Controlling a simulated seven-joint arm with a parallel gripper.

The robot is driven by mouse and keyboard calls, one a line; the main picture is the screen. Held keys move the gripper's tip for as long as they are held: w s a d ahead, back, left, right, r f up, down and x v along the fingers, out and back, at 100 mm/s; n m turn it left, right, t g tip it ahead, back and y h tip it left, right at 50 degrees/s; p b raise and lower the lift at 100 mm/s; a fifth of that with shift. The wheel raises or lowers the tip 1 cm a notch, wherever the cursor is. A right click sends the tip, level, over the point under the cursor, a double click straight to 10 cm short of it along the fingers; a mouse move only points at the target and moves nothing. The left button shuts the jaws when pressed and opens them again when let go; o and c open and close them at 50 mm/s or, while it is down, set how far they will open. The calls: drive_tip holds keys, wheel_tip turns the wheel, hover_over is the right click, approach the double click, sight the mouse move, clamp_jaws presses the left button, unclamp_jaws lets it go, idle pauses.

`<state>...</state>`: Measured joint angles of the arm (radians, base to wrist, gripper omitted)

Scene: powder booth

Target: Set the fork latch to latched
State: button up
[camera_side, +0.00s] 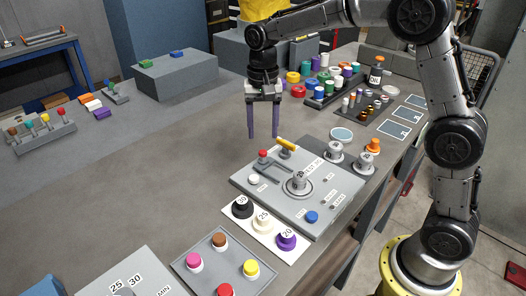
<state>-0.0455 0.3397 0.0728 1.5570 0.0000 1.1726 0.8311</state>
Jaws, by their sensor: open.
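A grey control panel (262,197) lies on the bench. Near its back left edge is a grey fork-shaped piece (277,167) with a red-topped knob (263,155) beside it, which looks like the fork latch. A yellow handle (286,143) on a grey base stands just behind it; I cannot tell whether it belongs to the latch. Whether the latch is latched cannot be told at this size. My gripper (263,136) points down with two purple fingers apart and nothing between them. It appears above and behind the fork piece, apart from it.
The panel also carries a round dial (298,185), a white button (254,179) and a blue button (311,216). Weight-like knobs (263,221) stand on a white plate in front. Several jars and coloured pots (320,88) crowd the back right.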

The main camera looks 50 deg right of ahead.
sight(263, 151)
wheel_tip(263, 151, down, 8)
drive_tip(key=shift+r, duration=0.25)
clamp_jaws()
idle(0.3)
idle(1.2)
